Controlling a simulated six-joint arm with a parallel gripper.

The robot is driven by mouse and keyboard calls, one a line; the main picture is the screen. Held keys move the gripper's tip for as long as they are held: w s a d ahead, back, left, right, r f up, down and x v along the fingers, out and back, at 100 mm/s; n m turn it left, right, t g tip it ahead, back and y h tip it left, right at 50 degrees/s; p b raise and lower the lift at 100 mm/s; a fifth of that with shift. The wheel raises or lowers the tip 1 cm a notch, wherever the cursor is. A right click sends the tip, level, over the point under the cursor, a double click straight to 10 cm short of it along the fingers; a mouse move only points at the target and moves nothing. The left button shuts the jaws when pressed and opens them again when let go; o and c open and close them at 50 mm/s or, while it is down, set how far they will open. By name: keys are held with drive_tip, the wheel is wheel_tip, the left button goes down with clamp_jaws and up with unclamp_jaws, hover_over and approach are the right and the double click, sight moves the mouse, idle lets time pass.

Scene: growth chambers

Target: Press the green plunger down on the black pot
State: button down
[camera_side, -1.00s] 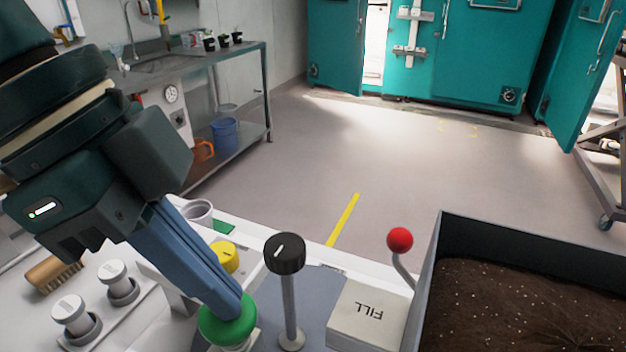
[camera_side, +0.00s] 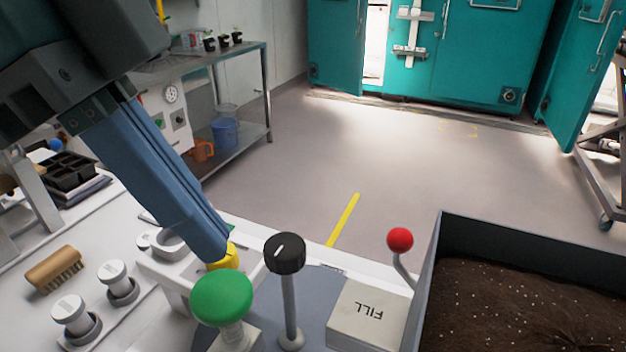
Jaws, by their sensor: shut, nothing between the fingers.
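The green plunger (camera_side: 222,298) is a round, domed cap on a pale stem, upright at the bottom centre of the side view. My gripper (camera_side: 212,248) comes down from the upper left with its blue fingers together and nothing between them. The fingertips are above and behind the green cap in the picture, apart from it. They partly cover a yellow knob (camera_side: 227,260); I cannot tell if they touch it. No black pot can be made out under the plunger.
A black knob on a post (camera_side: 285,253) stands right of the plunger. Beyond it are a FILL box (camera_side: 367,313), a red-ball lever (camera_side: 400,240) and a soil bin (camera_side: 436,262). White-capped plungers (camera_side: 70,309) and a brush (camera_side: 54,270) lie left.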

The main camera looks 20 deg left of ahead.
wheel_tip(320, 180, up, 4)
drive_tip(key=shift+f, duration=0.1)
idle(0.4)
drive_tip(key=w+a+f+n+t+y, duration=0.15)
drive_tip(key=a+n, duration=0.45)
drive_tip(key=a, duration=0.7)
drive_tip(key=s+a+f+n+t+y, duration=0.1)
drive_tip(key=a+f+n, duration=0.2)
drive_tip(key=f, duration=0.4)
drive_tip(key=s+a+f+n+y, duration=0.1)
drive_tip(key=s+a+f+n, duration=0.1)
drive_tip(key=f, duration=0.6)
drive_tip(key=a+n, duration=0.1)
drive_tip(key=a, duration=0.1)
drive_tip(key=shift+a+t, duration=0.3)
drive_tip(key=shift+t, duration=0.05)
drive_tip(key=shift+y, duration=0.25)
